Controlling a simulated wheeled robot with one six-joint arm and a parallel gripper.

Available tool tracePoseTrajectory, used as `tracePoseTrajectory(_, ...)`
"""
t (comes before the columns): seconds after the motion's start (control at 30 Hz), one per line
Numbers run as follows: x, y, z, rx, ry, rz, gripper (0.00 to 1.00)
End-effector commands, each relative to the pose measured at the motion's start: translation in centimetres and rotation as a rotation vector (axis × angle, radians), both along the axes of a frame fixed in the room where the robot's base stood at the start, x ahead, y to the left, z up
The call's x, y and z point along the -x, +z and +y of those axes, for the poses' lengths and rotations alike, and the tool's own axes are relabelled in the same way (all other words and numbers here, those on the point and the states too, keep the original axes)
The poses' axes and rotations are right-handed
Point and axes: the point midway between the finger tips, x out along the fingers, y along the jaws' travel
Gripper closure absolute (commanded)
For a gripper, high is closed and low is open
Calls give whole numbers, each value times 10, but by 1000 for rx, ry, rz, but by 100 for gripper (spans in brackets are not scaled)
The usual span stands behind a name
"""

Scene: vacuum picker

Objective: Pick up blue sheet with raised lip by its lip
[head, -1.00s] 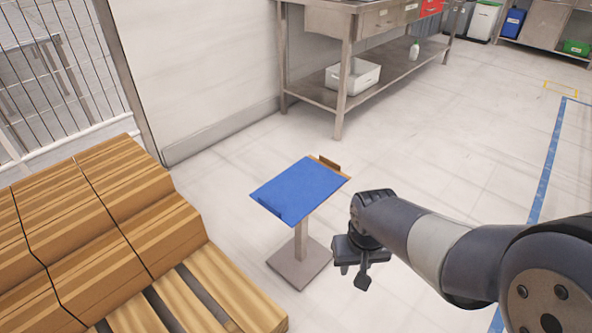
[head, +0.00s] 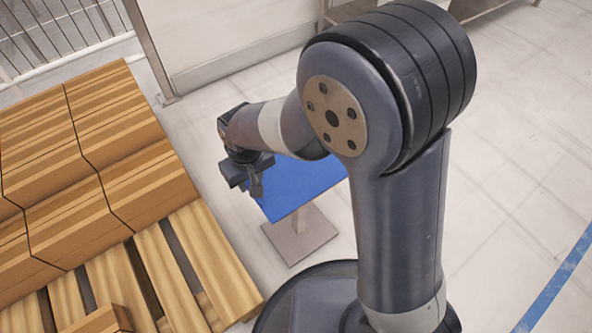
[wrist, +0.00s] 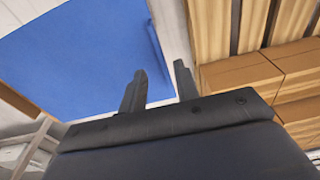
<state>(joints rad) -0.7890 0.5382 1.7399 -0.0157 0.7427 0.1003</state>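The blue sheet (head: 308,184) lies on a small pedestal table, partly hidden behind my arm in the head view. In the wrist view the sheet (wrist: 75,55) fills the upper left. Its raised lip (wrist: 157,45) is a narrow blue strip along its right edge. My gripper (head: 254,190) is at the sheet's left end in the head view. In the wrist view my gripper (wrist: 160,68) is open and empty, its two fingers apart. The lip appears just beyond the fingertips, roughly in line with the gap, and no contact shows.
Stacked wooden boxes (head: 85,150) on a slatted pallet (head: 190,265) stand close on the left. They also show in the wrist view (wrist: 240,80). The table's square foot (head: 300,235) rests on the floor. Open floor (head: 510,150) lies to the right.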

Motion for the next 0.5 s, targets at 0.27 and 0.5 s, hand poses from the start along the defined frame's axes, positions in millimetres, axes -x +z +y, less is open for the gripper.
tracePoseTrajectory(0.27, 1, -41, 3, 2, 1, 2, 70)
tracePoseTrajectory(0.5, 1, -41, 4, 0, 1, 0, 70)
